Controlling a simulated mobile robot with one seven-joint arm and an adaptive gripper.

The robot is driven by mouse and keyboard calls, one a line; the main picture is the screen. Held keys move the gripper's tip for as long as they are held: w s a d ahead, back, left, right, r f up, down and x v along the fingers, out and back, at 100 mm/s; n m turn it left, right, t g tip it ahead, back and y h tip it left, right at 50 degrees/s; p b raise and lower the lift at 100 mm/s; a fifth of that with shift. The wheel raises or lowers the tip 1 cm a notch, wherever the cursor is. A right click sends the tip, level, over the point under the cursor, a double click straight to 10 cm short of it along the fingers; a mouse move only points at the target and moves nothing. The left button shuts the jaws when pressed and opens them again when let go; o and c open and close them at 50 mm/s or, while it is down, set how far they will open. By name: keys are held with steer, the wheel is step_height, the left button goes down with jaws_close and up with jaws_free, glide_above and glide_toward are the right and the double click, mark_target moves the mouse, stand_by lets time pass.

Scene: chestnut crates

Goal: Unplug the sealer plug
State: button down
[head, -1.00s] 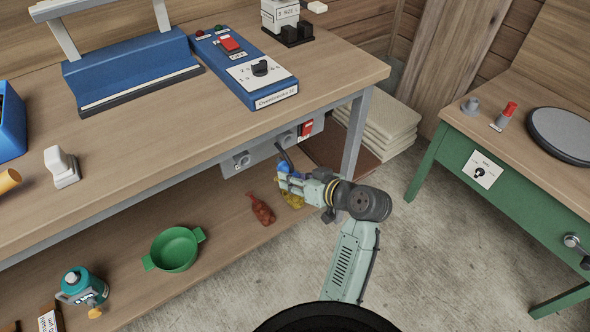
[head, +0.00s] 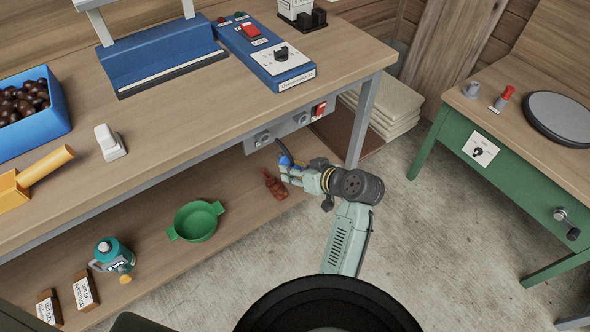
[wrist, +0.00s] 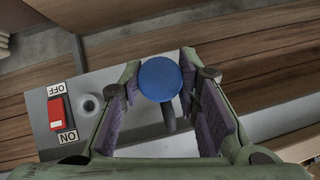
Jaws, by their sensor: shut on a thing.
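The blue sealer plug (wrist: 160,78) sits between the purple-padded fingers of my gripper (wrist: 160,95) in the wrist view, with a dark cable behind it. In the head view my gripper (head: 291,170) is in front of and below the grey socket panel (head: 276,131) on the bench's front edge. The blue plug (head: 285,160) shows at its tips, and the dark cable rises from it toward the panel. Two sockets show uncovered on the panel, a left one (head: 262,139) and a right one (head: 300,118), so the plug looks apart from them.
A red ON/OFF switch (head: 319,109) is right of the sockets. The blue sealer (head: 161,58) and its control box (head: 265,52) stand on the bench. Bare floor lies right of my arm.

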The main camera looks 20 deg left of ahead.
mark_target(287, 157)
steer(key=shift+w+a, duration=0.9)
steer(key=shift+a, duration=0.25)
steer(key=shift+w+a, duration=0.85)
steer(key=shift+a, duration=0.3)
steer(key=shift+w+a, duration=0.15)
steer(key=shift+a, duration=0.05)
steer(key=shift+w+a, duration=1)
steer(key=shift+a, duration=0.3)
steer(key=c, duration=1.1)
jaws_free()
steer(key=shift+d, duration=0.1)
steer(key=v, duration=1.2)
